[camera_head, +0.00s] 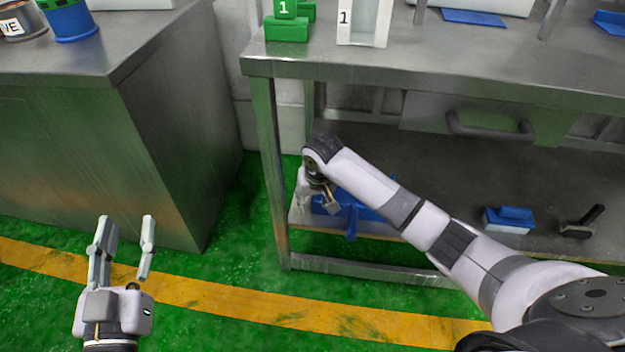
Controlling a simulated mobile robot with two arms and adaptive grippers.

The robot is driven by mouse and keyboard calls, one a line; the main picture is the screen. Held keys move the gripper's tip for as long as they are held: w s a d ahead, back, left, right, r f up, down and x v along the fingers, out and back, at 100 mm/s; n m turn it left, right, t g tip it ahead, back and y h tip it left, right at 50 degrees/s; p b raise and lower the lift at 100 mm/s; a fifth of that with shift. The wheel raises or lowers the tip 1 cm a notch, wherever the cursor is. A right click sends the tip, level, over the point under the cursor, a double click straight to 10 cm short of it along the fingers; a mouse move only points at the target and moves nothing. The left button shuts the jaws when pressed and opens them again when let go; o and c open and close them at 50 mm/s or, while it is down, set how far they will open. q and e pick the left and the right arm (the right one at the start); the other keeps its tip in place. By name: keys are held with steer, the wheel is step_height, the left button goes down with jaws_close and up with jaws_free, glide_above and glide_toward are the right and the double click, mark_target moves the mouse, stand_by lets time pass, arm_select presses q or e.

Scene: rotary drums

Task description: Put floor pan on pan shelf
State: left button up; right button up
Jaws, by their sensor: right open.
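My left gripper (126,230) is open and empty, fingers pointing away from me, above the green floor and yellow stripe at the lower left. My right arm reaches in from the right to the lower shelf (302,218) of the metal table. My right gripper (331,207) is open, pointing down at a blue object (365,213) near that shelf's left end. The arm and gripper partly hide this object; I cannot tell if they touch. A smaller blue object (507,221) lies further right on the shelf. I cannot tell for sure which one is the floor pan.
The metal table's left leg (270,170) and top edge (400,75) frame the shelf space. A drawer (490,122) hangs above it. A black-handled item (583,222) lies at right. A metal cabinet (160,150) stands left, with green floor (255,215) between.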

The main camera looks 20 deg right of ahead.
steer(key=s+a+r+n+t+y, duration=0.2)
steer(key=a+r+t+y, duration=0.15)
steer(key=a, duration=0.35)
steer(key=s+a+r+n+t+y, duration=0.2)
steer(key=s+a+t, duration=0.15)
steer(key=a, duration=0.45)
steer(key=s+d+r+t, duration=0.2)
steer(key=s+r+t, duration=0.1)
steer(key=r, duration=0.3)
steer(key=s+d+r+n+t, duration=0.1)
steer(key=s+d+r+t, duration=0.1)
steer(key=r, duration=0.5)
steer(key=s+d+r+t, duration=0.2)
steer(key=s+r+t, duration=0.2)
steer(key=r, duration=0.3)
steer(key=shift+t+h, duration=0.35)
steer(key=shift+t, duration=0.15)
steer(key=shift+c, duration=1)
